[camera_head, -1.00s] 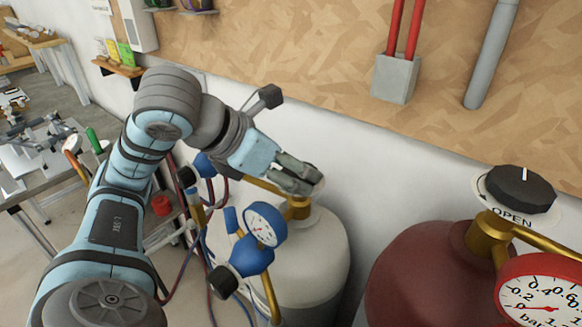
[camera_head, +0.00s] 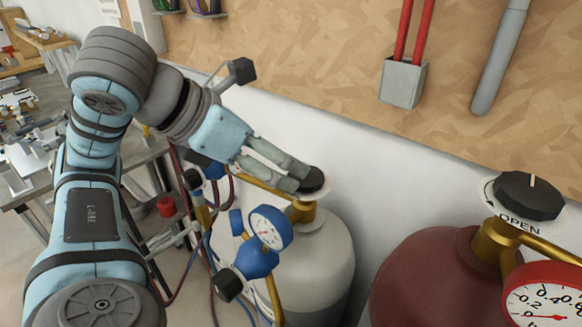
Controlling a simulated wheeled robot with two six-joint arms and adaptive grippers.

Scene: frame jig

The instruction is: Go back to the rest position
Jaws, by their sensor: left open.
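My left gripper (camera_head: 293,176) is open and empty at the top of the white gas cylinder (camera_head: 318,262). Its fingertips are beside the cylinder's dark valve knob (camera_head: 315,180) and partly overlap it in the picture. I cannot tell whether they touch it. My left arm comes in from the lower left and bends over toward the cylinder. My right gripper is not in view.
A blue regulator with a gauge (camera_head: 269,227) and hoses sits close below my gripper. A dark red cylinder (camera_head: 425,280) with a black knob (camera_head: 528,196) and red gauge (camera_head: 546,298) stands at right. The wall is close behind. A workbench (camera_head: 35,165) is at left.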

